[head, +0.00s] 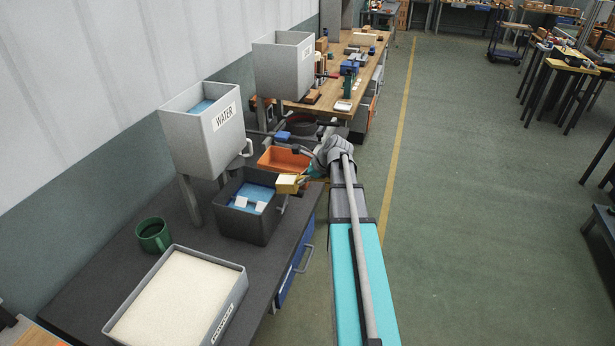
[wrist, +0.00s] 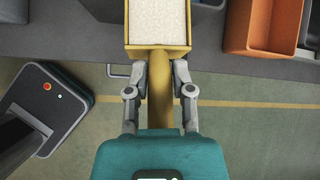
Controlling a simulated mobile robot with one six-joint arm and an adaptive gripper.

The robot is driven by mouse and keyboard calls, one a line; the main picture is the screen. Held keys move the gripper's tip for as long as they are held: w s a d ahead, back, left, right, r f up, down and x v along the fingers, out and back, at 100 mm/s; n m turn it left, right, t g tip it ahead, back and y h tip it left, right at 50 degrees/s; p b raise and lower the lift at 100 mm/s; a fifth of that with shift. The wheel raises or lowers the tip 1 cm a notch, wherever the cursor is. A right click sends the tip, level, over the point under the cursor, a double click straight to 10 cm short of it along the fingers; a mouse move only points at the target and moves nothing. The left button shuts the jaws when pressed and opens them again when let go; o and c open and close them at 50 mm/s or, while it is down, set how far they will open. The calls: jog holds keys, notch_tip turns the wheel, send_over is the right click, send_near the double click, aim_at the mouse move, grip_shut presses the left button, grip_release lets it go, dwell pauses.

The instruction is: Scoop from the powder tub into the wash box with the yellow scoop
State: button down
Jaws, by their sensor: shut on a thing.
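The yellow scoop (head: 287,184) is held by its handle in my gripper (head: 310,173), at the right rim of the dark wash box (head: 240,228). In the wrist view its tray (wrist: 158,47) is full of pale grainy powder and looks level. My gripper (wrist: 160,75) is shut on the handle, one finger on each side. The wash box holds blue liquid (head: 262,193) and two small white patches. The powder tub (head: 240,290), a wide grey tray of cream powder, stands at the near end of the bench.
A grey WATER tank (head: 190,140) on legs stands behind the wash box, with another tank (head: 275,70) farther along. An orange bin (head: 285,160) is just beyond the box; it also shows in the wrist view (wrist: 262,30). A green mug (head: 153,236) stands near the tub.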

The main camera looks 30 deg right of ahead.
jog(key=shift+w+a+r+g+h+p, duration=0.4)
jog(key=shift+w+a+p, duration=0.2)
jog(key=shift+p, duration=0.25)
jog(key=shift+w+a+r+g+h+p, duration=0.3)
jog(key=shift+w+a+r+g+p, duration=0.25)
jog(key=shift+p, duration=0.25)
jog(key=shift+w+a+r+g+h+p, duration=0.2)
jog(key=shift+w+a+g+h+p, duration=0.15)
jog(key=shift+w+p, duration=0.2)
jog(key=shift+w+a+r+g+h+p, duration=0.2)
jog(key=shift+w+a+h+p, duration=0.05)
jog(key=shift+w+a+p, duration=0.25)
dwell(0.4)
jog(key=shift+w+a+r+g+h+p, duration=0.3)
jog(key=shift+w+a+p, duration=0.15)
jog(key=shift+w, duration=0.1)
jog(key=shift+w+a+r+g+h+p, duration=0.2)
jog(key=shift+w+a+g+p, duration=0.1)
jog(key=shift+w+a, duration=0.2)
dwell(0.3)
jog(key=shift+w+a+r+g+h+p, duration=0.15)
jog(key=shift+w+a+g+h+p, duration=0.1)
jog(key=shift+w+a+g+h, duration=0.25)
jog(key=shift+w+a+r+g+h+p, duration=0.15)
jog(key=shift+w+a+g+h+p, duration=0.1)
jog(key=shift+w+a+g+h, duration=0.25)
dwell(0.4)
jog(key=shift+d+y, duration=0.15)
jog(key=shift+y, duration=0.15)
